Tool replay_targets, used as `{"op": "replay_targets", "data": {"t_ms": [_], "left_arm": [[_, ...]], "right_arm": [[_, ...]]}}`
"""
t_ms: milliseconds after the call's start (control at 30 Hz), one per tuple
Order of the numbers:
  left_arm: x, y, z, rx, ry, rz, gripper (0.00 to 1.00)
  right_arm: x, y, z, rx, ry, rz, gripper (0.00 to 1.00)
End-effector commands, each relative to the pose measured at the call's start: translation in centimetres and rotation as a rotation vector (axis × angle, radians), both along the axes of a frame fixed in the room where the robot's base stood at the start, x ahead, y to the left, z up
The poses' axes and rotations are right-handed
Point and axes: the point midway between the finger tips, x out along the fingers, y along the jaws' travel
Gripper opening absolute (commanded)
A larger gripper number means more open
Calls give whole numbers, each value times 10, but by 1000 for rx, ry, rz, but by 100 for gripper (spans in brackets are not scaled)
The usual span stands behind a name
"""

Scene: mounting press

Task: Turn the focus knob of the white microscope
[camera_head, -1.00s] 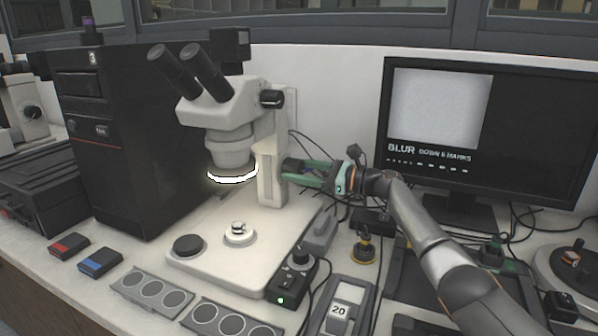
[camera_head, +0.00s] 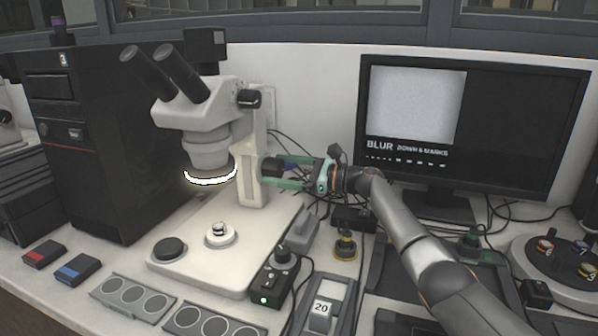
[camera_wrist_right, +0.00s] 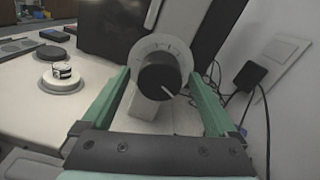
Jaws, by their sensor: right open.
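The white microscope (camera_head: 210,125) stands left of centre in the head view, its ring light lit. Its black focus knob (camera_wrist_right: 160,78) is in the middle of the right wrist view, with a white pointer line aimed to the lower right and a pale marked dial behind it. In the head view the knob (camera_head: 270,168) is partly hidden by the fingers. My right gripper (camera_head: 284,172) is open, with one green finger on each side of the knob. In the wrist view small gaps seem to show between fingers and knob. My left gripper is not in view.
The monitor (camera_head: 475,135) at right shows a grey picture and the words "BLUR" and "DOWN" with a count of marks. A black control box (camera_head: 275,275) and a yellow-based item (camera_head: 345,246) stand near my right arm. Cables (camera_wrist_right: 250,85) hang by the wall.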

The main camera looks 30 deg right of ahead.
Motion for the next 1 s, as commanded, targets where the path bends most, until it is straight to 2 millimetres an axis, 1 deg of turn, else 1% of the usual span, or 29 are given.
{"op": "replay_targets", "data": {"t_ms": [33, 167, 200, 400, 600, 800, 1000], "left_arm": [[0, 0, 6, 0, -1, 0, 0], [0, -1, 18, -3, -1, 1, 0], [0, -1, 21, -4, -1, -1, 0], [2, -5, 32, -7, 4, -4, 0], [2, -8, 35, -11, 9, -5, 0], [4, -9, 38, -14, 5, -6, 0], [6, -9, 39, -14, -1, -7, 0]], "right_arm": [[-4, -4, 2, 0, 2, -2, 93], [-18, -17, 4, -3, 3, -1, 93], [-23, -23, 4, 0, 3, -2, 93], [-54, -51, 4, -2, 3, -2, 93], [-78, -73, 1, -1, 3, -1, 93], [-88, -82, 1, -1, 1, 1, 93], [-88, -82, 1, -1, 1, 1, 93]]}}
